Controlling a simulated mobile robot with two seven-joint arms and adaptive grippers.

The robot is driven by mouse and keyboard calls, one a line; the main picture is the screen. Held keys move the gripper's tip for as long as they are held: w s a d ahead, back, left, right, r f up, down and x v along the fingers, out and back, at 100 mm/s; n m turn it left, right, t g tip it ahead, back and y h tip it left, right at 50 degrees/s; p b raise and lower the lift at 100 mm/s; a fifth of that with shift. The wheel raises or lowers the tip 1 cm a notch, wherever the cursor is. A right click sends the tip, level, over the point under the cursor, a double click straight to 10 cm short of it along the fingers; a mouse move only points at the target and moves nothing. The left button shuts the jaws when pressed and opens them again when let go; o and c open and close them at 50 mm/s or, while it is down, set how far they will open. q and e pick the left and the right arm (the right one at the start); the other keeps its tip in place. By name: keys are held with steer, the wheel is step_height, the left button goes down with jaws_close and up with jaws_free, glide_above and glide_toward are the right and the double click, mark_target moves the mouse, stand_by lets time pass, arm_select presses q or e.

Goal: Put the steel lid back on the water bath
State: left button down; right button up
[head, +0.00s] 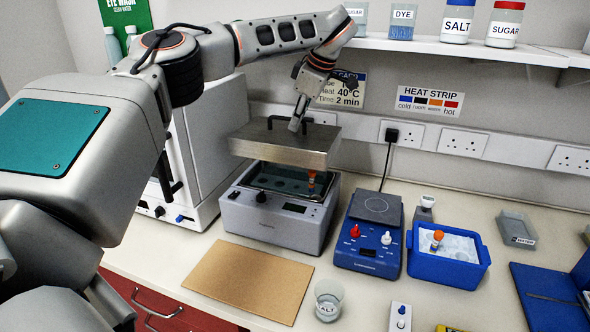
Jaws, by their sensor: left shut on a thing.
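The steel lid (270,148) is a flat brushed slab with a dark bar handle (273,119) on top. My left gripper (296,124) is shut on the handle and holds the lid roughly level above the water bath (268,222). The lid is apart from the bath and covers the back of it from this view. My right gripper is not in view.
A blue hotplate (368,258) stands right of the bath, and a blue ice tub (468,272) with an orange-capped tube is beyond it. A brown board (247,280) and a salt beaker (328,300) are in front. A white appliance (203,150) stands close left. A shelf (470,48) hangs behind.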

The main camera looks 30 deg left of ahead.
mark_target(299, 134)
arm_select(q)
steer(key=shift+w+f, duration=0.1)
steer(key=shift+f, duration=0.1)
step_height(299, 134, down, 5)
steer(key=shift+f, duration=2.1)
steer(key=shift+f, duration=0.15)
steer(key=c, duration=2.2)
jaws_free()
steer(key=shift+f, duration=0.15)
